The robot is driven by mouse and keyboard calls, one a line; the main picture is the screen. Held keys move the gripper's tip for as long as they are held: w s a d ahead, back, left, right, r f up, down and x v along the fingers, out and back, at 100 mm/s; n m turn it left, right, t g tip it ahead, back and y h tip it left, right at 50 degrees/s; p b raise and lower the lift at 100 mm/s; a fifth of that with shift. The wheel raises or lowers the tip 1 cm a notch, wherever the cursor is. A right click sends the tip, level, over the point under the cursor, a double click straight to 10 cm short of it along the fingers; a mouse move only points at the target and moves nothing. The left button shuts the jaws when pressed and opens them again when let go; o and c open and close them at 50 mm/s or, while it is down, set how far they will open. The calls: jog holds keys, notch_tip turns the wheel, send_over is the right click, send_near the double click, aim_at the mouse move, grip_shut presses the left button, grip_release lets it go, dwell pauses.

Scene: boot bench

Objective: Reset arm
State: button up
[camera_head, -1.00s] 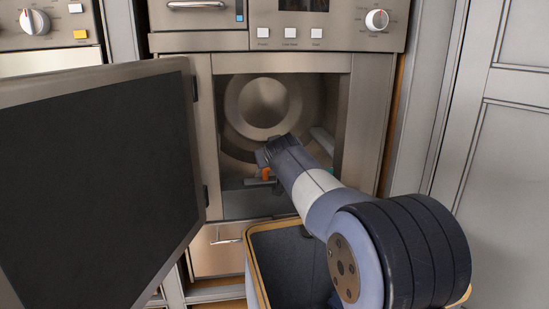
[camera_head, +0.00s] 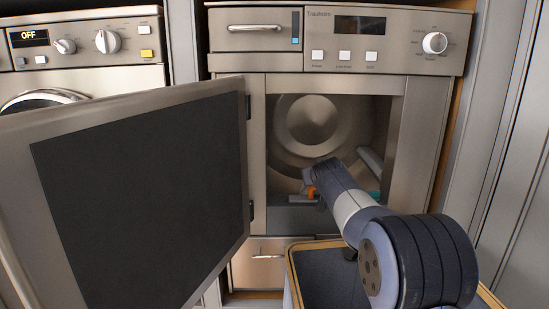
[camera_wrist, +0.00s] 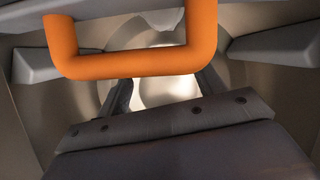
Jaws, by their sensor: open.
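My gripper (camera_head: 310,191) is at the end of my arm, which reaches into the open front of the machine (camera_head: 424,130) on the right. It is low in the opening, in front of the round back of the drum (camera_head: 308,118). In the wrist view its two dark fingers (camera_wrist: 165,92) stand apart with nothing seen between them. An orange bar bent in a U (camera_wrist: 135,65) crosses in front of the fingers in that view. A small orange part also shows beside the gripper in the head view. I cannot tell whether it belongs to the gripper.
The machine's door (camera_head: 140,200) stands wide open to the left. A dark-lined bin with a tan rim (camera_head: 291,262) stands below the opening, under my arm. Grey drum paddles (camera_wrist: 275,45) are close around the gripper. A teal bit (camera_head: 375,195) shows at the opening's right.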

jog(key=p+x, duration=0.1)
jog(key=x, duration=0.3)
jog(key=shift+w, duration=0.2)
jog(key=shift+w+r+p, duration=0.15)
jog(key=shift+r+p, duration=0.1)
jog(key=shift+p, duration=0.25)
jog(key=shift+r, duration=0.3)
jog(key=shift+f, duration=0.1)
jog(key=shift+f, duration=0.1)
